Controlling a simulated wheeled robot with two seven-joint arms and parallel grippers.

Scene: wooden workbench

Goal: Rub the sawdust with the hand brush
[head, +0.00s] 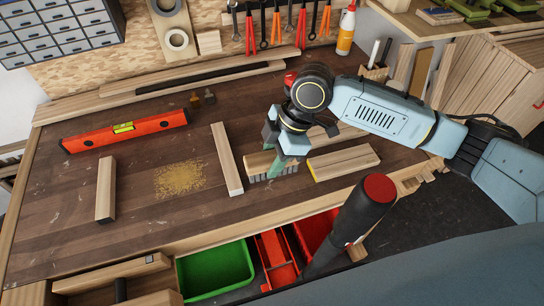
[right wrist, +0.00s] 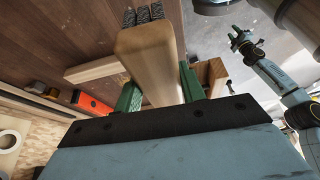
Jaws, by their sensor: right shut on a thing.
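The sawdust (head: 180,180) is a loose tan patch on the bench, left of the middle in the head view. The hand brush (head: 257,161) has a pale wooden body and grey bristles pointing down. My right gripper (head: 279,164) is shut on it, to the right of the sawdust. The right wrist view shows the brush's wooden body (right wrist: 148,55) between the green fingers, with dark bristles at its far end. I cannot tell if the bristles touch the bench. My left gripper (right wrist: 240,40) shows small in the right wrist view; its fingers are unclear.
A wooden strip (head: 226,158) lies between brush and sawdust. Another block (head: 105,189) lies left of the sawdust, and a red level (head: 124,131) behind it. A wooden board (head: 343,162) lies right of the brush. A green bin (head: 215,270) sits at the front edge.

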